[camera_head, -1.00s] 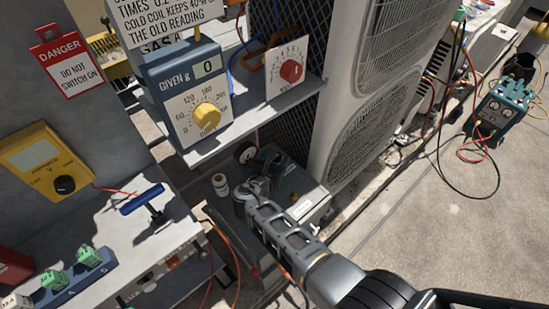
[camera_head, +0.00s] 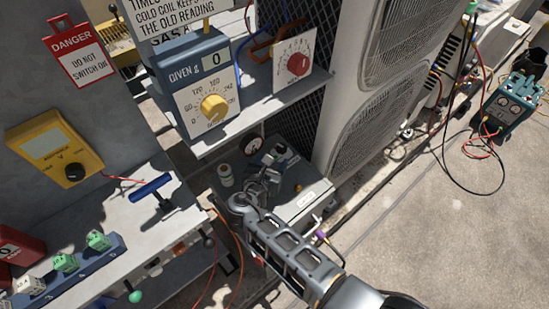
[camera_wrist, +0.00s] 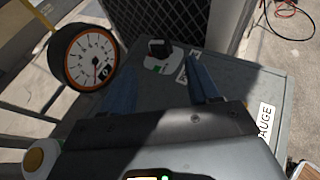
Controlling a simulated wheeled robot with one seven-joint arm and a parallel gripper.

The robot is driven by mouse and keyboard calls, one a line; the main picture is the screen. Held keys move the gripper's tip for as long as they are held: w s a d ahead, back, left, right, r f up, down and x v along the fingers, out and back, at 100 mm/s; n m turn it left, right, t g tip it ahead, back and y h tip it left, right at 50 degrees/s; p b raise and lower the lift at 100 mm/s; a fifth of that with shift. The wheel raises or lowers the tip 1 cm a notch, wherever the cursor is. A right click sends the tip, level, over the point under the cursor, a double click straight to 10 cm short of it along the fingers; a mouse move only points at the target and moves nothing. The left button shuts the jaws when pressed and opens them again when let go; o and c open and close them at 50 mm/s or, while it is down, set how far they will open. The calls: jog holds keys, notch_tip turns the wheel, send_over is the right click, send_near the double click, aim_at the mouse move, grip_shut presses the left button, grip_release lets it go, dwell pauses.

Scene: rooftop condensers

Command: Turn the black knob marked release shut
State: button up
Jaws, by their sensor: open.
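A black knob (camera_wrist: 160,48) stands on a pale plate with a green mark, on top of a grey box (camera_wrist: 235,100) in the wrist view. The lettering on its plate is too small to read. In the head view the knob (camera_head: 281,149) shows just beyond my gripper (camera_head: 270,178), on the same box (camera_head: 300,205). My gripper is open and empty. In the wrist view its two blue-grey fingers (camera_wrist: 162,82) are spread apart, pointing toward the knob, which appears past the tips and between them. The fingers look apart from the knob.
A round gauge (camera_wrist: 90,60) with an orange rim stands left of the knob. A shelf (camera_head: 255,110) with a yellow dial (camera_head: 213,108) and red knob (camera_head: 298,63) overhangs behind. A condenser (camera_head: 375,110) stands to the right.

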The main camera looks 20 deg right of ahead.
aim_at(282, 151)
jog(key=d+n+y, duration=0.1)
jog(key=d+n+t+y, duration=0.1)
jog(key=s+d+f+n+y, duration=0.1)
jog(key=shift+f, duration=0.1)
jog(key=shift+s+d+r+n+t+y, duration=0.2)
jog(key=shift+d+n+t+y, duration=0.1)
jog(key=shift+n+t+y, duration=0.3)
jog(key=shift+s+d+r+n+t+y, duration=0.15)
jog(key=shift+s+r+n+t+y, duration=0.15)
jog(key=shift+r+n+y, duration=0.25)
jog(key=shift+y, duration=0.25)
jog(key=shift+b+x, duration=0.85)
jog(key=shift+x, duration=3.05)
jog(key=c, duration=1)
jog(key=shift+f, duration=0.1)
jog(key=shift+c, duration=0.2)
